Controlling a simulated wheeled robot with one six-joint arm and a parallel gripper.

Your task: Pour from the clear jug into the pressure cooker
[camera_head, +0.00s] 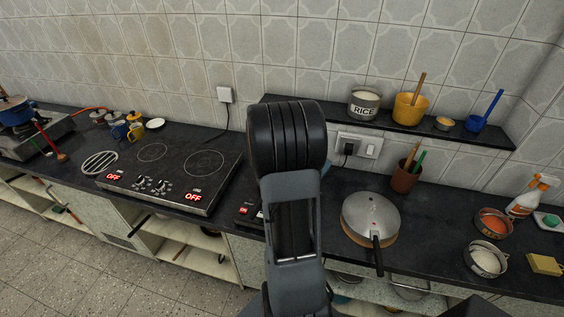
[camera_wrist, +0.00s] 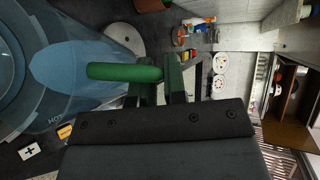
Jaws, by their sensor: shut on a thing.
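The clear jug (camera_wrist: 65,60) fills the left of the wrist view, bluish and see-through, cut off by the frame edge. Its green handle (camera_wrist: 120,72) lies at my gripper (camera_wrist: 163,78), which is shut on it. Jug and gripper are hidden behind my arm in the head view, so the jug's tilt and contents are unclear. The pressure cooker (camera_head: 370,217) stands on the counter right of my arm, with a round metal lid and a dark handle toward the front edge. A round grey disc beyond the jug in the wrist view looks like its lid (camera_wrist: 125,38).
A two-ring cooktop (camera_head: 170,170) lies left of my arm. A shelf (camera_head: 400,128) behind the cooker holds a rice tin (camera_head: 363,103) and a yellow pot (camera_head: 409,108). A brown utensil pot (camera_head: 405,178), bowls (camera_head: 486,258) and a spray bottle (camera_head: 530,196) stand right.

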